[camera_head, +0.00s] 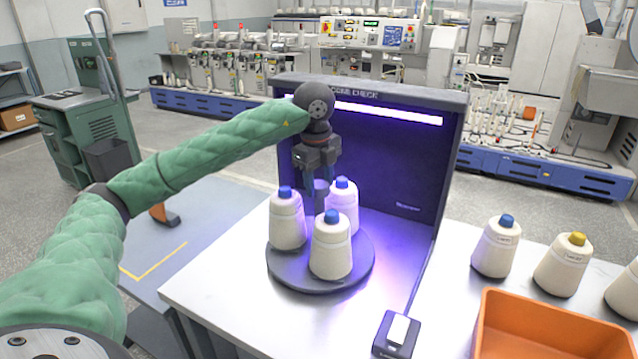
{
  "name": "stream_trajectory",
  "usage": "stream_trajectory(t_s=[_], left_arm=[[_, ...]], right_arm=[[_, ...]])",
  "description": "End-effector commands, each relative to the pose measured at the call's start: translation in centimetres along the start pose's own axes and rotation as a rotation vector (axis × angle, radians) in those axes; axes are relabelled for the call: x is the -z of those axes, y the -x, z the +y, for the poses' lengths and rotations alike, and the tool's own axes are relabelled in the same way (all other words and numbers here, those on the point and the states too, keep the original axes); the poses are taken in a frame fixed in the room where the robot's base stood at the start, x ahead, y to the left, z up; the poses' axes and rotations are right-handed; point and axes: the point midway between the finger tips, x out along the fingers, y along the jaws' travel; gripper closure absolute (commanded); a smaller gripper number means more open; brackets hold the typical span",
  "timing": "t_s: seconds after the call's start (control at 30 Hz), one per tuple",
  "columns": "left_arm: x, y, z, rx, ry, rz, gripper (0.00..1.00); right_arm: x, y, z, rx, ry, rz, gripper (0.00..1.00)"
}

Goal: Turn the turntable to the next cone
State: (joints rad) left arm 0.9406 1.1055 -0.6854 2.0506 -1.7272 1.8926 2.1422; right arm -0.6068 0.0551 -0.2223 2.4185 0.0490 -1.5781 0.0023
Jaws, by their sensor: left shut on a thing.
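The dark round turntable (361,264) stands on the metal table inside the cone check booth. It carries three cream yarn cones with blue tips: one at the left (287,222), one in front (330,248) and one at the back right (343,206). A grey post (321,198) rises from the middle of the turntable between the cones; its lower part is hidden. My left gripper (321,184) points down from above and is shut on the post, one finger at each side. My right gripper is not in view.
The booth's dark back panel (390,175) with a purple-white light stands close behind the gripper. A small switch box (397,334) sits at the table's front. At right are an orange bin (550,325), a blue-tipped cone (497,248) and a yellow-tipped cone (563,266).

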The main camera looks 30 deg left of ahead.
Motion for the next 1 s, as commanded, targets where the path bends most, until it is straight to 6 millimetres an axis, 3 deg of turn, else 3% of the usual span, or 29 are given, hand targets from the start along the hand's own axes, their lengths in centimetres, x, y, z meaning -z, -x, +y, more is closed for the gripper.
stream_trajectory(t_s=[0.5, 1.0], left_arm=[[-0.03, 0.15, -0.13, 0.004, 0.181, -0.015, 0.96], [-0.03, 0.18, -0.14, 0.004, 0.217, -0.018, 0.96]], right_arm=[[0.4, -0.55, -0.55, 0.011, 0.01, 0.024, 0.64], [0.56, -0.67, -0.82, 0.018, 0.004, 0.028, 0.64]])
